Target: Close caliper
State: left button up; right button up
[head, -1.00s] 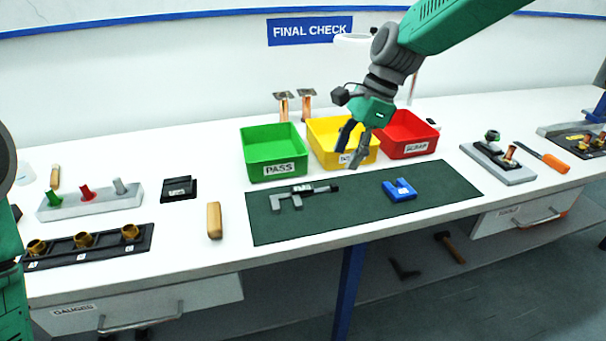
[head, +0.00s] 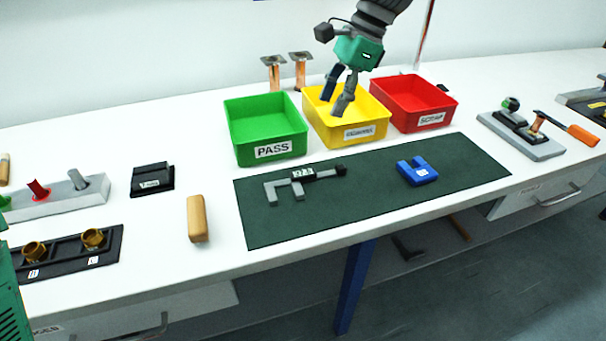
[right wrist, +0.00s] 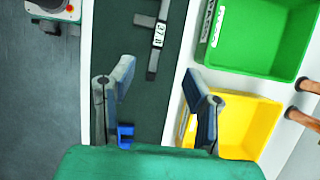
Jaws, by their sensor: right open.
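The grey caliper (head: 298,195) with a black body and small display lies flat on the dark green mat (head: 345,213), left of centre. Its two jaws point toward the mat's front edge with a gap between them. In the right wrist view the caliper (right wrist: 151,64) shows at the top, beyond my fingers, partly cut off. My right gripper (head: 339,94) is open and empty, appearing over the yellow bin in the head view, apart from the caliper. In the right wrist view its two fingers (right wrist: 160,88) stand wide apart. My left gripper is out of view.
Green (head: 264,158), yellow (head: 312,125) and red (head: 392,118) bins stand behind the mat. A blue block (head: 417,172) lies on the mat, right of the caliper. A wooden block (head: 197,219) lies left of the mat. Gauge racks are farther left.

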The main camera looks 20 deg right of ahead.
jog(key=b, duration=0.3)
send_near(304, 172)
jog(key=b+x, duration=0.1)
jog(key=x, duration=0.8)
grip_shut()
